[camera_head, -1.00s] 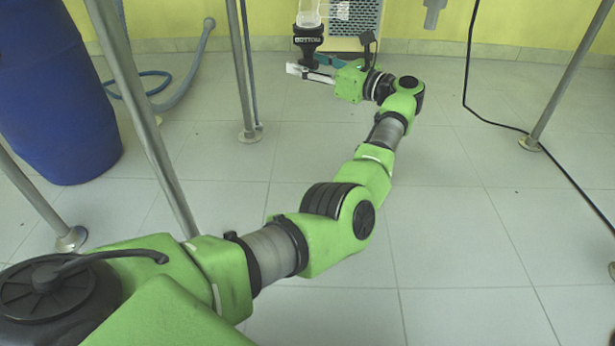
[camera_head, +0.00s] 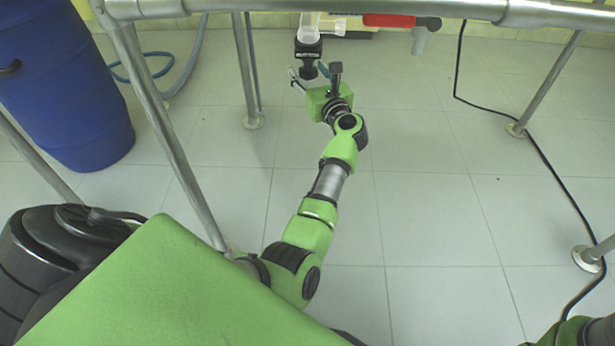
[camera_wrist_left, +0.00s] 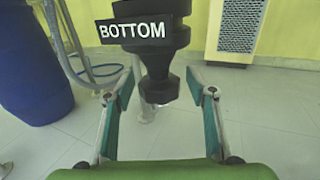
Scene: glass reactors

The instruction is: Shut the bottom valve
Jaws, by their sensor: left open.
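The bottom valve (camera_head: 308,51) is a black body under clear glass, with a label. In the left wrist view, the black valve (camera_wrist_left: 158,68) carries a black tag reading BOTTOM (camera_wrist_left: 132,30), and its narrower lower part hangs down. My left gripper (camera_head: 309,74) is open just below and in front of the valve in the head view. In the left wrist view, its two fingers (camera_wrist_left: 161,84) stand on either side of the valve's lower part, with gaps on both sides. Whether the fingertips reach its depth is unclear. My right gripper is not in view.
A metal rail (camera_head: 400,9) crosses the top, with frame legs (camera_head: 165,130) below. A red handle (camera_head: 388,20) lies right of the valve. A blue barrel (camera_head: 62,95) stands at the left, and a black cable (camera_head: 520,135) runs along the right. The middle floor is clear.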

